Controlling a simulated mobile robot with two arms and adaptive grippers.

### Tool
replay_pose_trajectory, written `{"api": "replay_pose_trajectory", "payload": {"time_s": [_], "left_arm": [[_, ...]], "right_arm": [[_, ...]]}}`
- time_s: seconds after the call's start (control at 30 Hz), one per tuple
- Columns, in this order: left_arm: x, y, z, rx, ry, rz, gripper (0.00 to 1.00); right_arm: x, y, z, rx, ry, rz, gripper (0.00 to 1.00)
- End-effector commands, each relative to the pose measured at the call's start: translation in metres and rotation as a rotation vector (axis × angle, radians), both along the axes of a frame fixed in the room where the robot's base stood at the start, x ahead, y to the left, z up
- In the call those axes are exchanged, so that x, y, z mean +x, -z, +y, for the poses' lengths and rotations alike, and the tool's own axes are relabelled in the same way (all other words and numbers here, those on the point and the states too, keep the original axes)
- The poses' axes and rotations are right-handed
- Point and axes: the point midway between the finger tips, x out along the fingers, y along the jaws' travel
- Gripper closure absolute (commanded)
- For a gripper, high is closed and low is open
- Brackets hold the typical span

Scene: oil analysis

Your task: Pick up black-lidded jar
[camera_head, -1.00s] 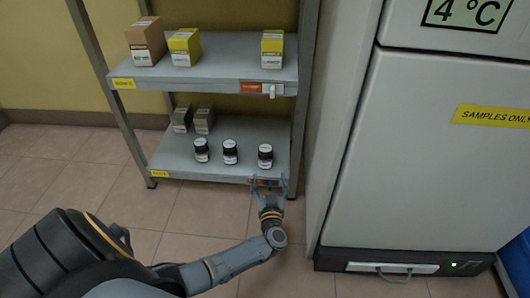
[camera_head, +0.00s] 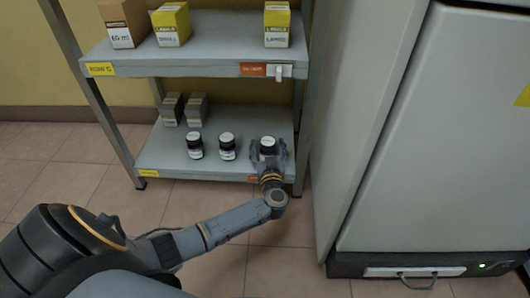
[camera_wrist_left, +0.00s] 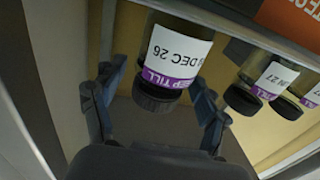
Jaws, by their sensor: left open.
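The right-most jar (camera_head: 268,146) of three dark jars stands upright at the front right of the lower shelf. In the left wrist view this jar (camera_wrist_left: 177,60) appears upside down, with a black lid, a white label reading "DEC 26" and a purple strip. My left gripper (camera_head: 268,153) is open, with one finger on each side of this jar. In the left wrist view gaps show between the fingers and the jar. The other two jars, the middle (camera_head: 228,147) and left one (camera_head: 195,146), stand to its left. My right gripper is not in view.
The upper shelf (camera_head: 200,60) lies above the jars and carries several boxes. Two grey boxes (camera_head: 184,108) stand behind the jars on the lower shelf (camera_head: 160,155). A large white cabinet (camera_head: 400,130) stands close to the right of the rack.

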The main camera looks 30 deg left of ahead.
Motion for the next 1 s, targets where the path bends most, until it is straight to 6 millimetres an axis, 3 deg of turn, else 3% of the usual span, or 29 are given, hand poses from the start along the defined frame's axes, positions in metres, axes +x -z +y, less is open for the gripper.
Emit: {"api": "replay_pose_trajectory", "payload": {"time_s": [0.27,0.57,1.0], "left_arm": [[0.001,0.0,0.0,0.0,0.0,0.002,0.26],[0.001,0.0,0.0,0.0,0.0,0.002,0.86],[0.001,-0.008,0.0,0.0,0.001,0.0,0.86]], "right_arm": [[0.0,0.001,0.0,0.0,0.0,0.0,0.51],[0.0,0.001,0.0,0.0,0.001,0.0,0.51],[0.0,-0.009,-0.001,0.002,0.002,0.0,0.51]]}}
